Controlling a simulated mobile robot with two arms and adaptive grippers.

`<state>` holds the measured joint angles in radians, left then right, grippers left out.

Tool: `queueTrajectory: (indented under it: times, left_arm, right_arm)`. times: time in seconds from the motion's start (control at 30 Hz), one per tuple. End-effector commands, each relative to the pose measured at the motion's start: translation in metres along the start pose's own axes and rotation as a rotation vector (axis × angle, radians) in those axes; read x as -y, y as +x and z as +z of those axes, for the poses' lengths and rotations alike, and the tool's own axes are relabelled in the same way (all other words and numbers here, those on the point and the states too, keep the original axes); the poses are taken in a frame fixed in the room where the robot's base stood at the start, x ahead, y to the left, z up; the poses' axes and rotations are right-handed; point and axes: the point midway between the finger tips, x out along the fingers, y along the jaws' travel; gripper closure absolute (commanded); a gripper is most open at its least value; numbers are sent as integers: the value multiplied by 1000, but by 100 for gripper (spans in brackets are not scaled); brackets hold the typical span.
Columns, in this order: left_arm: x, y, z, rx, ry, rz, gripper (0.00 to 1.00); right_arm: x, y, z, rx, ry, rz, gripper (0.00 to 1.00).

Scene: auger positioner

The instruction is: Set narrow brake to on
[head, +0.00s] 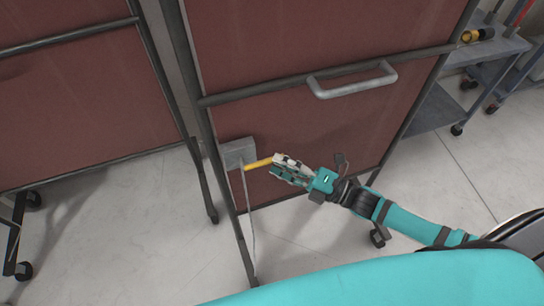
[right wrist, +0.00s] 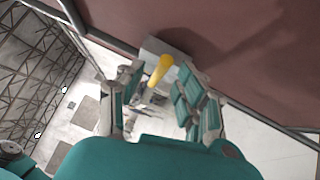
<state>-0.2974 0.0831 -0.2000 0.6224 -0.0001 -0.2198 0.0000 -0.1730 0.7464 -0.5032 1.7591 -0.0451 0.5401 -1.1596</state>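The brake shows as a yellow handle (head: 258,163) on a grey metal bracket (head: 236,152) at the lower left of the right-hand dark red panel. The handle sticks out to the right, toward my right gripper (head: 277,165). In the right wrist view the yellow handle (right wrist: 160,70) shows between the two open fingers of the right gripper (right wrist: 160,78), with gaps visible on both sides. The handle's tip is at the fingertips in the head view; I cannot tell whether they touch. My left gripper is not in view.
The dark red panel (head: 310,130) has a grey pull handle (head: 352,80) and a dark tube frame on wheels. Another red panel (head: 80,90) stands at the left. A grey cart (head: 440,108) stands at the upper right. Pale floor is clear below.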

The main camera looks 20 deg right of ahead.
Motion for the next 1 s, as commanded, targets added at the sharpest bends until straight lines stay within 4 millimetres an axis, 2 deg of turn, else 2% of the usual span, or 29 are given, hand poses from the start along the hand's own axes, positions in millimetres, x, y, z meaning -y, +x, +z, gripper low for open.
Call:
queueTrajectory:
  times: [0.03, 0.2, 0.57, 0.83, 1.0]
  left_arm:
    - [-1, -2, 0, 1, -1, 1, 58]
    - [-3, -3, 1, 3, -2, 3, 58]
    - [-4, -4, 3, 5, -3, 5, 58]
    - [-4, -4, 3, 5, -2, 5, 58]
    - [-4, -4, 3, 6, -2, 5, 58]
  right_arm:
    - [-2, 9, 1, 1, -1, 3, 64]
    - [0, 25, 0, 1, 0, 0, 64]
    - [0, 29, 0, 1, 0, -1, 64]
    - [0, 29, 0, 0, 0, -1, 99]
    - [0, 29, 0, 0, 0, 0, 100]
